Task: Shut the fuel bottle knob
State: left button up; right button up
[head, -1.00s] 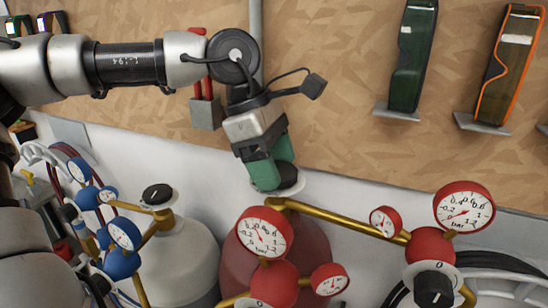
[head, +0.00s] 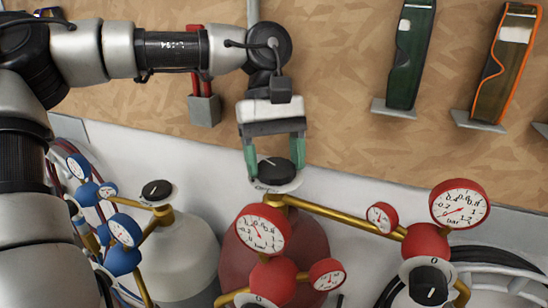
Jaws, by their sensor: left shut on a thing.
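The red fuel bottle (head: 314,245) stands below the board, partly hidden by its gauges. Its black knob (head: 277,171) sits on a pale round dial plate on top, with a light pointer mark on the knob. My left gripper (head: 276,168) comes down from above, with its green fingers on either side of the black knob, shut on it. My right gripper does not show.
A grey bottle with another black knob (head: 157,190) and blue gauges (head: 124,230) stands at the left. Red gauges (head: 263,229) and a brass pipe (head: 340,219) crowd the front and right. Another black knob (head: 428,285) is at the lower right. Tools hang on the board (head: 340,60).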

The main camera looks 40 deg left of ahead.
pick_arm(q)
jog(key=m+y, duration=0.1)
jog(key=m, duration=0.2)
jog(key=m+g+y, duration=0.1)
jog(key=m, duration=0.2)
jog(key=shift+w+d+m, duration=0.1)
jog(key=shift+d+m, duration=0.05)
jog(key=shift+m, duration=0.15)
jog(key=m+y, duration=0.1)
jog(key=m, duration=0.2)
jog(key=m+y, duration=0.1)
jog(key=m, duration=0.2)
jog(key=shift+d+y, duration=0.15)
jog(key=shift+y, duration=0.15)
jog(key=shift+m, duration=0.3)
jog(key=o, duration=0.9)
jog(key=shift+g, duration=0.3)
jog(key=shift+o, duration=0.2)
